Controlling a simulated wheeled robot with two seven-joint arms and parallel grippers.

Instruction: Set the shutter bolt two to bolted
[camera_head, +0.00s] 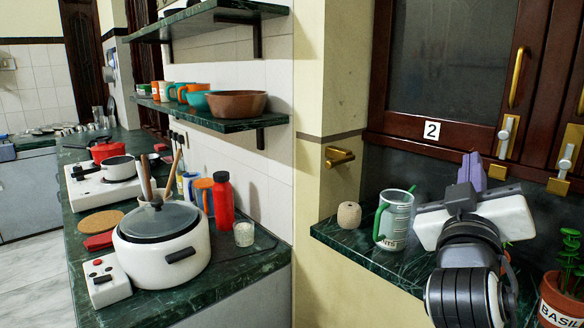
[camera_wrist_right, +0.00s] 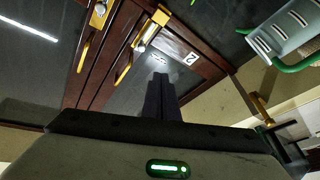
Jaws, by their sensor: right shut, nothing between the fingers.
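A red-brown shutter carries a white label "2" (camera_head: 431,130), which also shows in the wrist view (camera_wrist_right: 191,58). Right of the label is a brass bolt with a pale handle (camera_head: 507,134) on the shutter's lower frame; the wrist view shows it too (camera_wrist_right: 146,36). I cannot tell whether its rod sits in the brass piece below it (camera_head: 497,172). My right gripper (camera_head: 470,160) is shut and empty, fingers pointing up, below and left of this bolt and apart from it. Its closed fingers show in the wrist view (camera_wrist_right: 160,82). My left gripper is out of view.
A second similar bolt (camera_head: 567,158) is farther right. A brass handle (camera_head: 340,156) sticks out of the wall at left. A green-handled mug (camera_head: 393,220) and a small beige pot (camera_head: 349,215) stand on the ledge left of my right arm; a basil pot (camera_head: 562,305) is at right.

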